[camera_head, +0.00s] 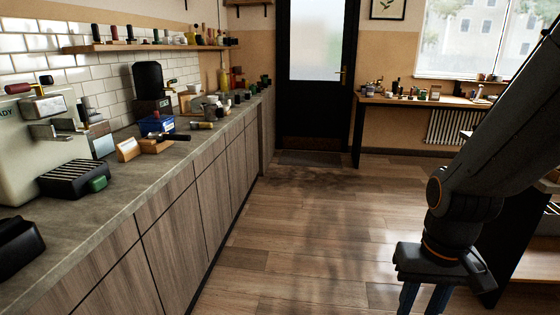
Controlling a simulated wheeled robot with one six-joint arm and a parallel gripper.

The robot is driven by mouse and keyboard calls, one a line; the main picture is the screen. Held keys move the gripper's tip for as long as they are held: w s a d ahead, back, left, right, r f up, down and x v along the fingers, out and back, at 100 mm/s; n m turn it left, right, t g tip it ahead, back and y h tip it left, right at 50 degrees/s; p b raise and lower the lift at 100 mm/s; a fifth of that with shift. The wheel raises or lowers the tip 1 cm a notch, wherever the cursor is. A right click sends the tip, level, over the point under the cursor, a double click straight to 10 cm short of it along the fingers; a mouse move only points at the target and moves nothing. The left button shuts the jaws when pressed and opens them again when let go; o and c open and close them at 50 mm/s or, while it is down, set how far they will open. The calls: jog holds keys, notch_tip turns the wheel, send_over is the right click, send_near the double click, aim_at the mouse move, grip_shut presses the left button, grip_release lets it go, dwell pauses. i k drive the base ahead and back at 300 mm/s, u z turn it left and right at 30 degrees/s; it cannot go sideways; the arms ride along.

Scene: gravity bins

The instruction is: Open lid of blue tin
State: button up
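A small blue box-shaped tin (157,126) stands on the counter at the left, beside a portafilter with a dark handle. It is small in the picture, and I cannot tell how its lid sits. My gripper (424,306) hangs over the floor at the bottom right, far from the tin. Its two fingers point down with a gap between them, and nothing shows in the gap. The fingertips are cut off by the picture's lower edge.
The long counter (95,212) carries a coffee machine (40,140), a black grinder (150,85), a wooden stand (128,149) and several jars. The wooden floor (300,225) is clear up to the black door (315,80). A side table (430,101) holds small items.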

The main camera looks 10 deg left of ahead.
aim_at(155, 118)
jog(key=u, duration=0.35)
jog(key=i, duration=1.8)
jog(key=u, duration=0.4)
